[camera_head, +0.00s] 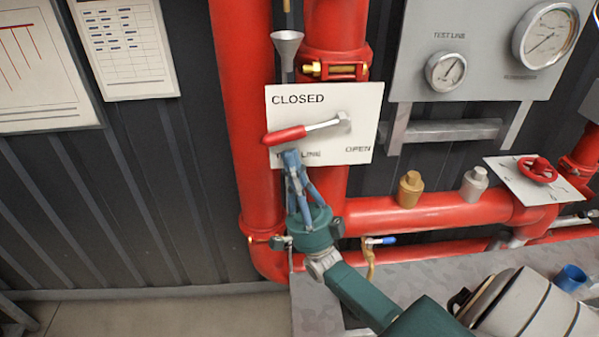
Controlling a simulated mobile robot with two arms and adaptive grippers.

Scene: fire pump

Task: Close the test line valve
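The test line valve has a lever with a red grip (284,135), which points left and slightly down from its grey pivot (343,121). The lever lies in front of a white plate (362,101) reading CLOSED at upper left and OPEN at lower right. The lettering at the bottom is partly hidden by my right gripper (291,157). That gripper points up, its blue fingertips together right below the red grip; I cannot tell whether they touch it. The grip does not appear between the fingers. My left gripper is not in view.
Red pipes (242,110) run behind and beside the plate. A gauge panel (480,85), a red handwheel (537,169) and brass and grey fittings (410,188) are to the right. A blue cup (570,277) and a pale bag (535,305) are at lower right. Floor shows at lower left.

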